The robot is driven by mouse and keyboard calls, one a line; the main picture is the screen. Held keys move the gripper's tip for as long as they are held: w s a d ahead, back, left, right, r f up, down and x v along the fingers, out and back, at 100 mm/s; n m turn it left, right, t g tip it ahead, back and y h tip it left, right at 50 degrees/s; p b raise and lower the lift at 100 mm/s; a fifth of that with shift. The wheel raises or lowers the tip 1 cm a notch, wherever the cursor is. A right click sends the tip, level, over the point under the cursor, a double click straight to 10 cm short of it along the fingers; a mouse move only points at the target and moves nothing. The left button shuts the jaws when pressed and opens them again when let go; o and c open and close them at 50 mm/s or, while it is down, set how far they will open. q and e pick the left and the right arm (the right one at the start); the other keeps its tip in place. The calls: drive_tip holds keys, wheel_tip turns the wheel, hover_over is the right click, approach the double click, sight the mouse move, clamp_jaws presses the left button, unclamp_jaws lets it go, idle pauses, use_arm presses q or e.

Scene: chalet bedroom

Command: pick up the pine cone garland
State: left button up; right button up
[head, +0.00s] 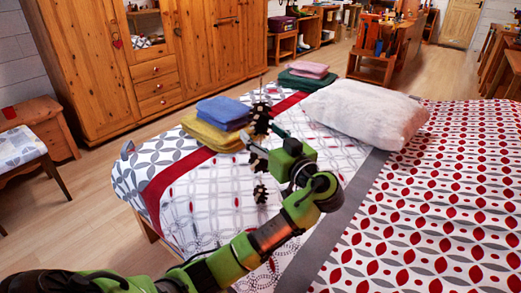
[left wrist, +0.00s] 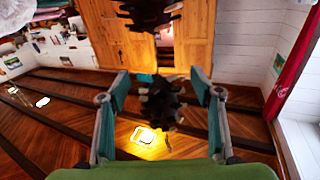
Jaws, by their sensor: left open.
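The pine cone garland (head: 258,125) shows in the head view as dark brown cones in an upright line, with a thin cord end above, in front of the folded towels. I cannot tell whether it touches the bed. My left gripper (head: 263,141) reaches in from the lower right of it, at the middle of the line. In the left wrist view the left gripper (left wrist: 160,77) has its two fingers apart, with one cone of the garland (left wrist: 160,105) between them and visible gaps on both sides. Another cone shows above, cut by the top edge. My right gripper is out of view.
The bed (head: 440,190) has a patterned cover. Blue and yellow folded towels (head: 215,135) lie just left of the garland. A white pillow (head: 365,110) and green and pink towels (head: 305,76) lie behind it. A wooden wardrobe (head: 190,45) stands beyond the bed.

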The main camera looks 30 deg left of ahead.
use_arm(q)
drive_tip(key=shift+w+a, duration=0.1)
drive_tip(key=shift+a, duration=0.15)
drive_tip(key=c, duration=1.6)
drive_tip(key=shift+o, duration=0.2)
drive_tip(key=shift+r, duration=0.15)
